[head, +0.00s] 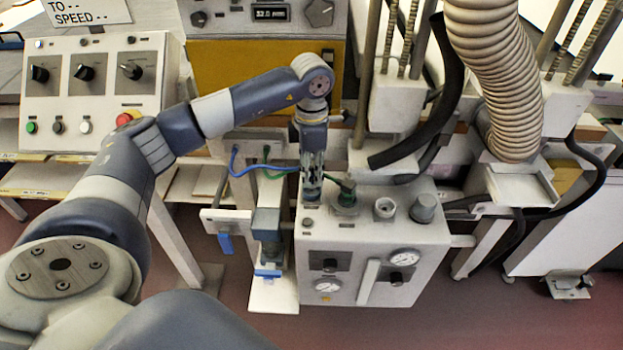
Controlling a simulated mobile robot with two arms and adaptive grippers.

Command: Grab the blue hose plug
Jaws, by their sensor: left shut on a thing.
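My left gripper (312,192) points down over the back left of a white gauge box (372,232). Its fingers are shut where the blue hose (250,170) ends, on the blue hose plug, which the fingers mostly hide. I cannot tell whether the plug sits in the box or is lifted clear. A green hose (285,192) runs below the blue one to a dark green plug (346,194) on the box top, just right of my fingers. My right gripper is not in view.
A bare socket (385,208) and a grey cap (424,208) stand on the box top. A blue-grey fitting (267,232) is close on the left. A black hose (425,120) and a ribbed duct (497,75) hang at the right. A knob panel (90,90) stands at the left.

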